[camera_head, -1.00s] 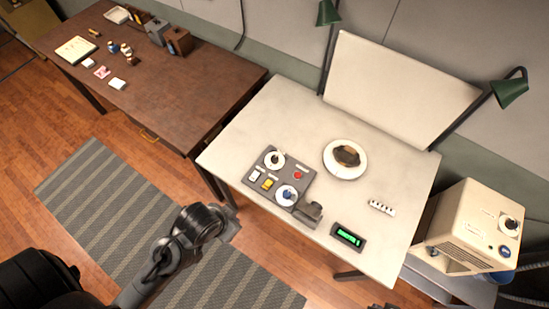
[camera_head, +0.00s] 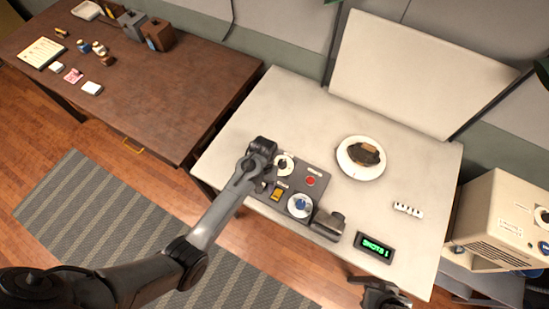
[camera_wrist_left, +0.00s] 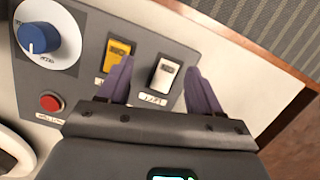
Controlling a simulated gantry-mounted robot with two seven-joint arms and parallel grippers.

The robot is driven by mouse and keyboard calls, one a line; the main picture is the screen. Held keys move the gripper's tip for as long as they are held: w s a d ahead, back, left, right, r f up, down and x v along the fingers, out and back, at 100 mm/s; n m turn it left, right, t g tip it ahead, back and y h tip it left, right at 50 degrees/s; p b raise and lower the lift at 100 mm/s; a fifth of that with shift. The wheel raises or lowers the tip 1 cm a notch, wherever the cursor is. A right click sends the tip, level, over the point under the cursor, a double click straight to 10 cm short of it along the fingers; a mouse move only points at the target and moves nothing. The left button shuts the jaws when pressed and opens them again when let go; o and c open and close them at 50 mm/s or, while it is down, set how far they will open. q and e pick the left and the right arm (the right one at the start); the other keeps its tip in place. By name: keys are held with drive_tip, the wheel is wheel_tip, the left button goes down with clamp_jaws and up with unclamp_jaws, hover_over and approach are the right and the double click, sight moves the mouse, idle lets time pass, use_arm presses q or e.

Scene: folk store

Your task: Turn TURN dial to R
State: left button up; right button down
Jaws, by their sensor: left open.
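A dark grey control panel (camera_head: 283,182) lies on the pale table. It bears a dial with a white face (camera_head: 284,164) and a dial with a blue knob (camera_head: 300,204). The blue-knob dial also shows at the upper left of the left wrist view (camera_wrist_left: 38,38); its lettering is too small to read surely, so I cannot tell which dial is TURN. My left gripper (camera_wrist_left: 158,68) is open and empty, its fingers over the white switch (camera_wrist_left: 164,75) beside the yellow switch (camera_wrist_left: 118,48). My right gripper (camera_head: 380,296) shows partly at the bottom edge; its jaws are unclear.
A red button (camera_head: 310,181) sits between the dials. A dark block (camera_head: 328,224) adjoins the panel, with a green-lit display (camera_head: 375,246) to its right. A round white dish (camera_head: 361,158) and a white strip (camera_head: 408,209) lie on the table. The back left tabletop is clear.

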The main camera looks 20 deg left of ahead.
use_arm(q)
wheel_tip(320, 180, up, 4)
drive_tip(key=t+b, duration=0.1)
drive_tip(key=b, duration=0.1)
hover_over(282, 162)
drive_tip(key=s+a, duration=0.1)
drive_tip(key=s, duration=0.4)
drive_tip(key=w+r+t, duration=0.1)
drive_tip(key=w+r, duration=0.2)
drive_tip(key=w, duration=0.2)
drive_tip(key=f, duration=0.6)
drive_tip(key=d+f+b, duration=0.1)
drive_tip(key=f, duration=0.2)
drive_tip(key=shift+s+f, duration=0.1)
drive_tip(key=shift+f, duration=0.2)
use_arm(e)
drive_tip(key=f, duration=0.4)
drive_tip(key=shift+a, duration=0.2)
use_arm(q)
drive_tip(key=c, duration=1)
drive_tip(key=shift+c, duration=0.2)
use_arm(e)
drive_tip(key=shift+d, duration=0.15)
drive_tip(key=shift+r, duration=0.1)
